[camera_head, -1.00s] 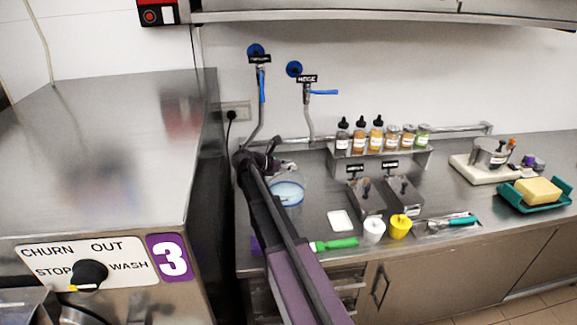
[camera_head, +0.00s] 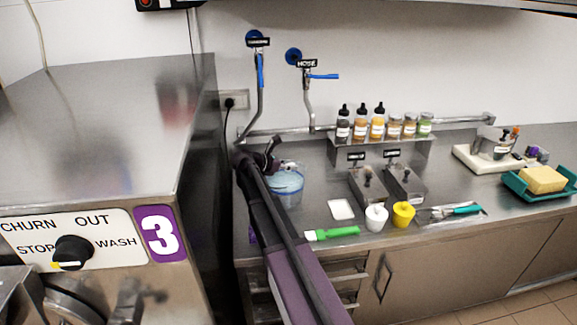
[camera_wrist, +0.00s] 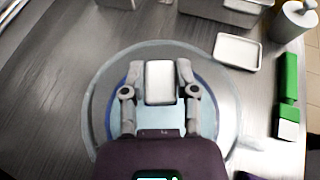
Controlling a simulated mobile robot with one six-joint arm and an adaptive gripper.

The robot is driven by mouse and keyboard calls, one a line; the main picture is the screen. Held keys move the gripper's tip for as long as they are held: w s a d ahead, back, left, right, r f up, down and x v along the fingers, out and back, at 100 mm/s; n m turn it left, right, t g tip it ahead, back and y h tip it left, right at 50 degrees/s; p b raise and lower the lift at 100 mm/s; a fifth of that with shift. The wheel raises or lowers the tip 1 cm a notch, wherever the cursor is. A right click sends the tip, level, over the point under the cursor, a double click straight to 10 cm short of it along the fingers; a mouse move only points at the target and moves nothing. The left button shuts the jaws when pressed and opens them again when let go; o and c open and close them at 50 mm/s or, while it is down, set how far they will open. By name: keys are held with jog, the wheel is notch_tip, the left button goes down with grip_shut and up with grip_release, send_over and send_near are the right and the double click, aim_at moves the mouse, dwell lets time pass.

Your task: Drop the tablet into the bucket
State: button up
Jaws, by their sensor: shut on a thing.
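The clear bucket (camera_head: 288,188) with bluish liquid stands on the steel counter, just right of my arm in the head view. In the wrist view the bucket's round rim (camera_wrist: 98,88) lies below my gripper. My gripper (camera_wrist: 160,72) has its two fingers on either side of a white tablet (camera_wrist: 159,92), holding it above the bucket opening. How high the tablet is above the liquid I cannot tell.
Metal bins and a rack of bottles (camera_head: 377,125) are behind. The freezer (camera_head: 105,130) bounds the left.

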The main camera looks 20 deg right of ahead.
jog(key=o, duration=1)
